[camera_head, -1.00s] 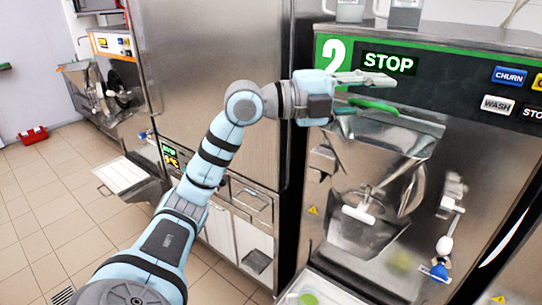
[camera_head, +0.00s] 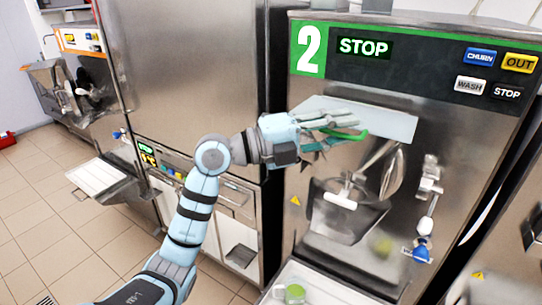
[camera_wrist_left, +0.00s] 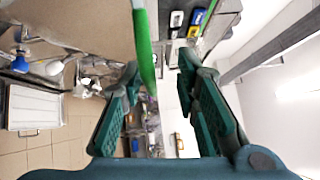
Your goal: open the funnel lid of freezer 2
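Freezer 2 (camera_head: 450,140) stands on the right, with a dark panel and a green "2". The light grey funnel lid (camera_head: 385,122) spans the funnel mouth below the panel and looks nearly flat. I cannot tell whether a small gap is under it. Its green handle (camera_head: 352,134) is at the lid's lower front. My left gripper (camera_head: 332,132) is at the handle, one finger above it and one below. In the left wrist view the handle (camera_wrist_left: 146,50) reaches between the two spread fingers, closer to the left one. My right gripper is not in view.
A white beater-like handle (camera_head: 341,200) and a steel tap lever (camera_head: 429,190) are on the freezer front under the funnel. A tray (camera_head: 325,290) with a green-topped container is below. Another freezer (camera_head: 75,75) stands far left.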

